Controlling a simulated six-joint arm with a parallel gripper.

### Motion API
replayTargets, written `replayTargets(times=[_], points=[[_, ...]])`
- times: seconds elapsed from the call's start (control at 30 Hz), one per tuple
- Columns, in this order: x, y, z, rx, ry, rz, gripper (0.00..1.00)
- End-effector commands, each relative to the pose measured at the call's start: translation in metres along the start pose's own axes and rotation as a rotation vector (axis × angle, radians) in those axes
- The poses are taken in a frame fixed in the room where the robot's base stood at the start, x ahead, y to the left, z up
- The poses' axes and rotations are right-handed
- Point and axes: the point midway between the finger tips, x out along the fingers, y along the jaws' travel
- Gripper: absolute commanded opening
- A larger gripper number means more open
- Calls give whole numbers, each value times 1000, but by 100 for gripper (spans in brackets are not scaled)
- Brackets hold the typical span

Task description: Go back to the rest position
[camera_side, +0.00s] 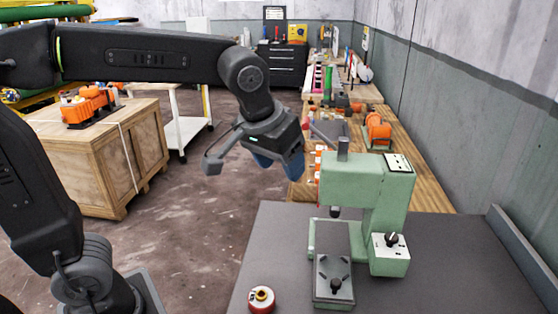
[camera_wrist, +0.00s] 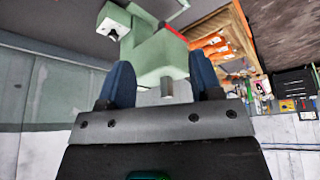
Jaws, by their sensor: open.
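My gripper (camera_side: 279,166) hangs in the air above and to the left of the green machine (camera_side: 385,205), clear of it, with its blue fingers pointing down. In the wrist view my gripper (camera_wrist: 161,78) shows two blue fingers apart with nothing held between them. The green machine (camera_wrist: 158,52) appears behind the fingers there, upside down. In the side view it stands on the grey table with a dark sloping plate at its front. A small red and white round part (camera_side: 261,299) sits on the table near the front left edge.
The grey table (camera_side: 450,265) is mostly bare to the right of the machine. A wooden bench (camera_side: 425,170) with orange items runs behind it along the wall. A wooden crate (camera_side: 100,160) stands at left. Open floor lies between crate and table.

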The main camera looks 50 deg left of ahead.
Motion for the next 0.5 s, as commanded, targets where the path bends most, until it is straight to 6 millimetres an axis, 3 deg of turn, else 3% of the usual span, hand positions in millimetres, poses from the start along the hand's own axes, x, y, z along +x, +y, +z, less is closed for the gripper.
replayTargets(times=[0.37, 0.5], points=[[-1, -2, 2, 2, 2, 2, 58], [-6, -18, 23, 27, 13, 14, 58]])
